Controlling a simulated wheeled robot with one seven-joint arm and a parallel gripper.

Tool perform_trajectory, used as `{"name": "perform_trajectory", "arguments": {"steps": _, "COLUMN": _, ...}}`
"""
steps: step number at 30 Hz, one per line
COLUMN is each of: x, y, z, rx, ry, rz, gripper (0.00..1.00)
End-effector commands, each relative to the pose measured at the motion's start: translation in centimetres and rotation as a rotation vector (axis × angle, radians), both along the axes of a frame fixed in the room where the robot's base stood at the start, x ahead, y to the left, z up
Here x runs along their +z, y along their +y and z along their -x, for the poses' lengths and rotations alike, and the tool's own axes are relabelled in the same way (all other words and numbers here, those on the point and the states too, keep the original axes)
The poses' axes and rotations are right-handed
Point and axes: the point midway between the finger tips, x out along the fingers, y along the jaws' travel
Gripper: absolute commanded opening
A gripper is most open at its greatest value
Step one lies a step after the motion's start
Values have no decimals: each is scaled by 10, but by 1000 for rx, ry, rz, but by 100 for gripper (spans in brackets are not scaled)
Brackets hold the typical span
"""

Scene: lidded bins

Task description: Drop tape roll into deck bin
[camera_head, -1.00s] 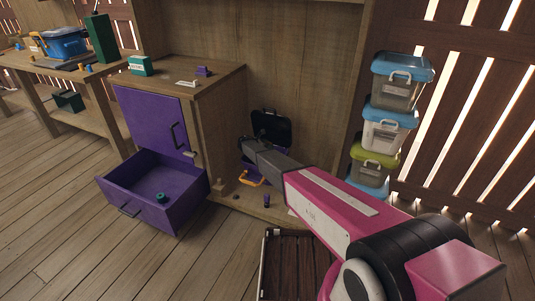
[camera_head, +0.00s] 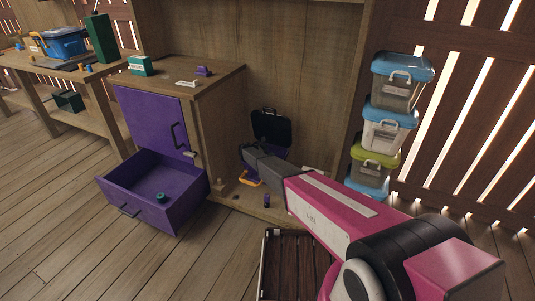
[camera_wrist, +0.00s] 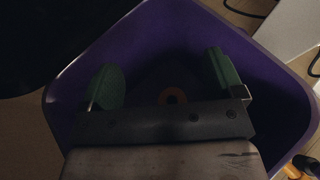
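The deck bin is a purple open-topped bin (camera_wrist: 75,78) with its black lid (camera_head: 271,126) raised behind it. In the head view the bin is mostly hidden by my gripper (camera_head: 246,153), which reaches over it. In the wrist view my gripper (camera_wrist: 165,82) has its two green-padded fingers spread wide apart, with nothing between them.
A purple drawer (camera_head: 150,207) stands open at left with a small teal ring (camera_head: 160,197) in it. Stacked lidded boxes (camera_head: 388,130) stand right of the bin. A dark slatted crate (camera_head: 292,265) lies in front. Small items lie near the bin.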

Motion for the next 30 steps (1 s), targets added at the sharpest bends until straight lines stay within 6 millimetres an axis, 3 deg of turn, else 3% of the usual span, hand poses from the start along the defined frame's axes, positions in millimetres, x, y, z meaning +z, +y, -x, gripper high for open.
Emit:
{"name": "perform_trajectory", "arguments": {"steps": 8, "x": 1, "y": 1, "z": 1, "rx": 0, "ry": 0, "rz": 0, "gripper": 87}}
{"name": "perform_trajectory", "arguments": {"steps": 14, "x": 7, "y": 13, "z": 9, "rx": 1, "ry": 0, "rz": 0, "gripper": 87}}
{"name": "perform_trajectory", "arguments": {"steps": 30, "x": 39, "y": 79, "z": 53, "rx": 0, "ry": 0, "rz": 0, "gripper": 87}}
